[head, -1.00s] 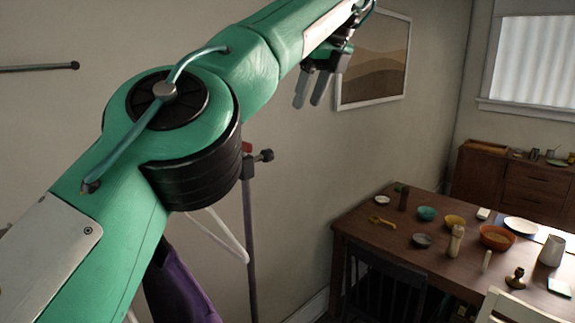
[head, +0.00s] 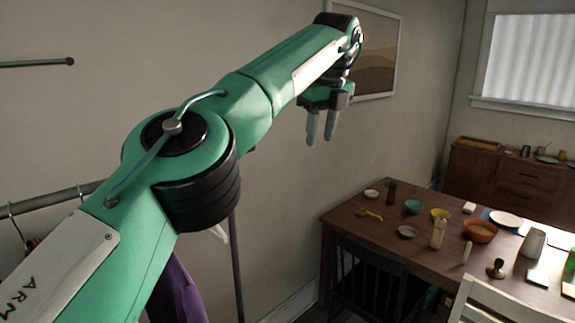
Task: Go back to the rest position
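My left arm reaches in from the lower left of the head view, raised high across the picture. My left gripper (head: 322,127) hangs at its end with the fingers pointing down. A narrow gap shows between the two grey fingers, and nothing is between them. It appears in front of the wall, near the lower left corner of the framed picture (head: 364,55), and apart from the table. My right gripper is not in view.
A wooden table (head: 345,215) with bowls, plates and a shaker (head: 438,233) stands at the right. A dark chair (head: 365,280) and a white chair (head: 500,300) are at it. A clothes rack with purple cloth (head: 175,290) is behind my arm. A sideboard (head: 520,185) stands beneath the window.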

